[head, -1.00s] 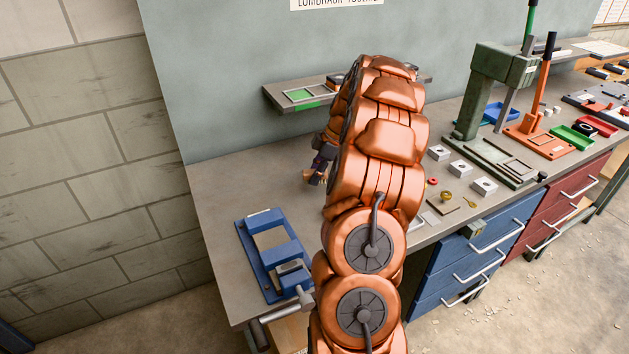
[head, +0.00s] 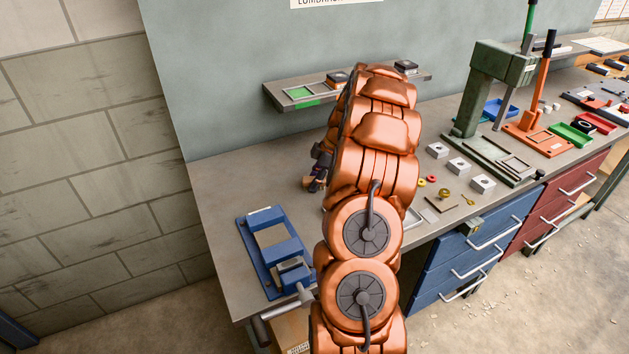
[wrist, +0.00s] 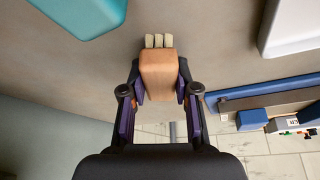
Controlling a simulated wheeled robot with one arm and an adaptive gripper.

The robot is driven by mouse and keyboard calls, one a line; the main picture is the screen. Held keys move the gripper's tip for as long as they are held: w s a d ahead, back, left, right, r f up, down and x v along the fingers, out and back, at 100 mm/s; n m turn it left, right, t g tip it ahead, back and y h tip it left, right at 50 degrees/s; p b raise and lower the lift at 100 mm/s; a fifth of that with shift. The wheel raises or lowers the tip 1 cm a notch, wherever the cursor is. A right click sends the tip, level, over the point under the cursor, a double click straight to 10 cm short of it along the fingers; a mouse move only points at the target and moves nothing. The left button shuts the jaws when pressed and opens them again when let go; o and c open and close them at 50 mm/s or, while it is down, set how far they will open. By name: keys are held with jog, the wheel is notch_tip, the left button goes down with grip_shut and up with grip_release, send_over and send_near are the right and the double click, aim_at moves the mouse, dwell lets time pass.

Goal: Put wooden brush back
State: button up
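The wooden brush (wrist: 158,72) is a tan wood block with several pale bristle tufts at its far end. In the wrist view it lies between the two fingers of my gripper (wrist: 160,88), which are shut on its sides. In the head view my gripper (head: 318,172) is over the back left part of the bench, left of my arm. A small tan bit of the brush (head: 309,183) shows there. A wall shelf (head: 270,100) behind holds a shallow frame with a green inside (head: 299,93) and a green mark on the shelf edge.
A blue vise (head: 262,225) stands at the bench's left front and also shows in the wrist view (wrist: 265,90). A teal shape (wrist: 85,12) and a white one (wrist: 290,25) are near the gripper. Metal blocks (head: 458,166) and a green press (head: 490,85) stand to the right.

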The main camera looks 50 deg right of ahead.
jog(key=o, duration=0.4)
jog(key=shift+o, duration=0.2)
jog(key=shift+r, duration=0.1)
jog(key=shift+r+p, duration=0.2)
jog(key=shift+p, duration=0.2)
jog(key=shift+s+d+r+b, duration=0.1)
jog(key=shift+d+r+b, duration=0.15)
jog(key=shift+b, duration=0.3)
jog(key=b+v, duration=0.3)
jog(key=v, duration=0.8)
jog(key=shift+b, duration=0.35)
